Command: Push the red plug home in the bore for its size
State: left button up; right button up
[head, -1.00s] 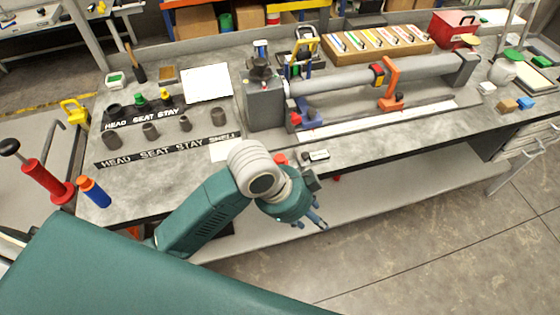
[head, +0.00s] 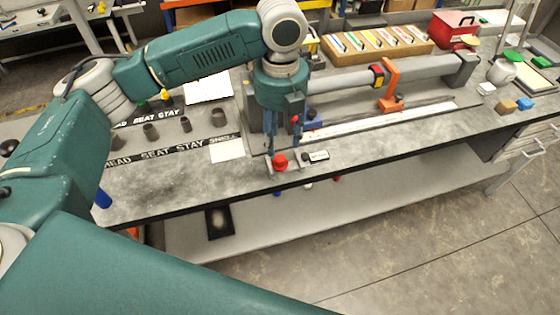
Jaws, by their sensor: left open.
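A red plug-like piece (head: 280,162) sits near the bench's front edge, beside a small black-and-white tag. My left gripper (head: 282,150) points down, open, with its fingertips just above or behind the red piece; I cannot tell whether they touch it. Several dark grey hollow-looking cylinders, one of them here (head: 218,117), stand in a row on the bench to the left, between black label strips. No bore can be made out clearly at this size. My left arm hides part of the back row and of the vise-like grey block. My right gripper is out of view.
A long grey tube (head: 430,68) in a fixture with an orange clamp (head: 390,82) lies behind, to the right. The small tag (head: 316,156) lies close to the gripper. White paper (head: 227,150) lies left. The front bench strip at left is clear.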

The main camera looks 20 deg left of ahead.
aim_at(280, 158)
pick_arm(q)
notch_tip(280, 158, down, 3)
jog(key=shift+r, duration=0.1)
jog(key=f, duration=0.1)
jog(key=f+p, duration=0.2)
jog(key=f, duration=0.1)
jog(key=shift+w+a+f, duration=0.1)
jog(key=shift+w+a, duration=0.1)
jog(key=shift+w, duration=0.15)
jog(key=shift+f, duration=0.45)
grip_shut()
